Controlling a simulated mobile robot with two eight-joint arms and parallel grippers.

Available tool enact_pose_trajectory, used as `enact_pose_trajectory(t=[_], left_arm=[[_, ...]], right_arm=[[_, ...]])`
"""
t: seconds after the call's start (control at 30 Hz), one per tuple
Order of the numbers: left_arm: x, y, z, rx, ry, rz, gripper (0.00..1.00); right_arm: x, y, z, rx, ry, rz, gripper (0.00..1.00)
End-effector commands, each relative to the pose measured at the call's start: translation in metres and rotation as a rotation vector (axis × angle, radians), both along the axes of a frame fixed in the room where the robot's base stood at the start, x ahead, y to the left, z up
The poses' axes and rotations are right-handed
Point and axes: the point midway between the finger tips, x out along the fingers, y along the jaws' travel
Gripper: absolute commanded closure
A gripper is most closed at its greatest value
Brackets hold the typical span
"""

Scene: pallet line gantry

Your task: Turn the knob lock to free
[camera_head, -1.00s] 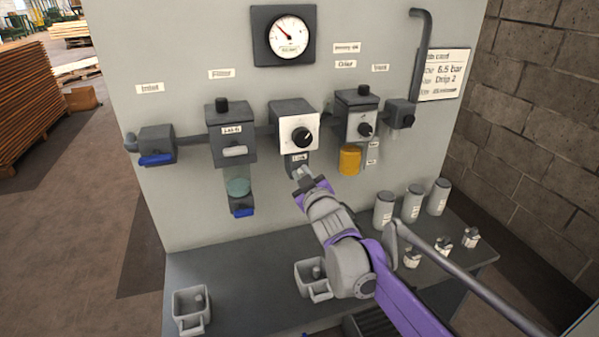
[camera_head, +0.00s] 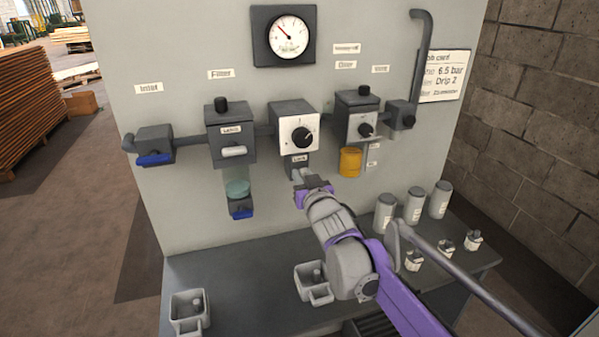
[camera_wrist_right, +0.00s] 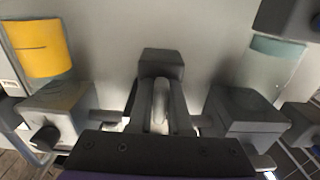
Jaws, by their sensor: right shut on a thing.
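The regulator (camera_head: 299,124) has a white face with a black round knob (camera_head: 302,138), between the filter and the oiler. A small piece labelled "Lock" (camera_head: 299,159) hangs directly below it. My right gripper (camera_head: 300,174) reaches up from below to this lock piece. In the right wrist view, its two dark fingers (camera_wrist_right: 160,112) are shut on a pale grey lever, the knob lock (camera_wrist_right: 160,98), below a dark block (camera_wrist_right: 162,63). The fingertips partly hide the lever, and I cannot tell its set position. My left gripper is not in view.
The filter (camera_head: 231,134) with its clear bowl is left of the regulator. The oiler (camera_head: 357,118) with a yellow cup (camera_head: 349,162) is right. A gauge (camera_head: 288,36) hangs above. The bench (camera_head: 240,270) below holds grey bins, canisters and small bottles.

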Motion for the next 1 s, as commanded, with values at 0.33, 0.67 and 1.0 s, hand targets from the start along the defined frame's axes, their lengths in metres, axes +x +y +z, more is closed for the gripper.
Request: enact_pose_trajectory(t=[0.33, 0.67, 1.0], left_arm=[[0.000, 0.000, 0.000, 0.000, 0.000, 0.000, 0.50], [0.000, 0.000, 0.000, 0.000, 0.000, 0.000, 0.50], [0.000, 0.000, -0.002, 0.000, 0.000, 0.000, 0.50]], right_arm=[[0.000, 0.000, 0.000, 0.003, 0.002, 0.000, 0.80], [0.000, 0.000, 0.000, 0.002, 0.002, 0.000, 0.53], [-0.024, -0.008, 0.000, 0.001, 0.000, 0.000, 0.53]])
